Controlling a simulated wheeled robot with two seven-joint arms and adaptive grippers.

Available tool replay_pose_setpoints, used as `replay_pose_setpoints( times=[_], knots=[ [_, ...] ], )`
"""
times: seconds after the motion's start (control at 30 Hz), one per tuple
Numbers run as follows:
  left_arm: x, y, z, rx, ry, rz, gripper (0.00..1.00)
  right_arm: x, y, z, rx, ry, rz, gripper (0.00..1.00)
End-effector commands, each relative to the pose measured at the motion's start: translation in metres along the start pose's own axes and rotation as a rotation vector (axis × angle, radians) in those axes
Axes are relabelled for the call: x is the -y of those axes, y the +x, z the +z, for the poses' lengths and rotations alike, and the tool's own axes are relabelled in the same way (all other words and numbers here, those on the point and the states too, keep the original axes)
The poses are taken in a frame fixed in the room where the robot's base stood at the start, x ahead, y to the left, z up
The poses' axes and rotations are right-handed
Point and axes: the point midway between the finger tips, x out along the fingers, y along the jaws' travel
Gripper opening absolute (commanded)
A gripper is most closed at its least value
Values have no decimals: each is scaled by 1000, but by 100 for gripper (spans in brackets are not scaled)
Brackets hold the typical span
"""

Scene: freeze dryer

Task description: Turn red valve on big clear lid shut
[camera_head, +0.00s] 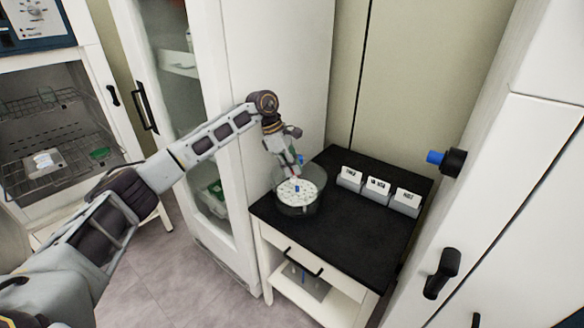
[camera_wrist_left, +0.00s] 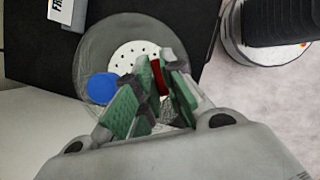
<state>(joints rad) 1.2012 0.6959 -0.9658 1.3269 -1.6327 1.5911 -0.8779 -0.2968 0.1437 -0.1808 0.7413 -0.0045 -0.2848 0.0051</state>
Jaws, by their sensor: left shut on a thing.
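The big clear lid (camera_wrist_left: 98,40) sits on a round vessel on the black tabletop. It also shows in the head view (camera_head: 316,171), with a white perforated disc (camera_head: 305,201) visible inside. My left gripper (camera_head: 294,176) reaches down over the lid. In the left wrist view, the green-padded fingers of this gripper (camera_wrist_left: 156,76) are closed on the red valve (camera_wrist_left: 157,73), which is mostly hidden between them. A blue round part (camera_wrist_left: 102,88) lies just left of the fingers. How far the valve is turned cannot be told. My right gripper is out of view.
Several white labelled boxes (camera_head: 377,190) stand in a row at the back of the black table (camera_head: 345,231). A tall white cabinet (camera_head: 270,60) stands behind left. A white unit with a blue knob (camera_head: 435,158) and black handle is at right. The front tabletop is clear.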

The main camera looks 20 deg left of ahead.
Motion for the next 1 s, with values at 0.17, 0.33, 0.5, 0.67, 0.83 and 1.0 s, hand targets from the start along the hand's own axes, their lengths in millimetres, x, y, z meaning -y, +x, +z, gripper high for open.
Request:
replay_pose_setpoints(
  times=[0.17, 0.33, 0.5, 0.67, 0.83, 1.0],
  knots=[
    [-1, -1, 1, 1, 60, -23, 0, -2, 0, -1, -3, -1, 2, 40],
    [-1, 0, 1, 1, 90, -35, 0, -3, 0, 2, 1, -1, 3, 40],
    [-1, 0, 0, 0, 98, -39, 0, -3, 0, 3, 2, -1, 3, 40],
    [-1, 0, 0, 0, 98, -39, 0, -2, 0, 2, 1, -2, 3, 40],
    [-1, 0, 0, 0, 97, -38, 18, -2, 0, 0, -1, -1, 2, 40],
    [-1, 0, 0, 0, 97, -39, 32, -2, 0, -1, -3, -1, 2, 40]
  ],
)
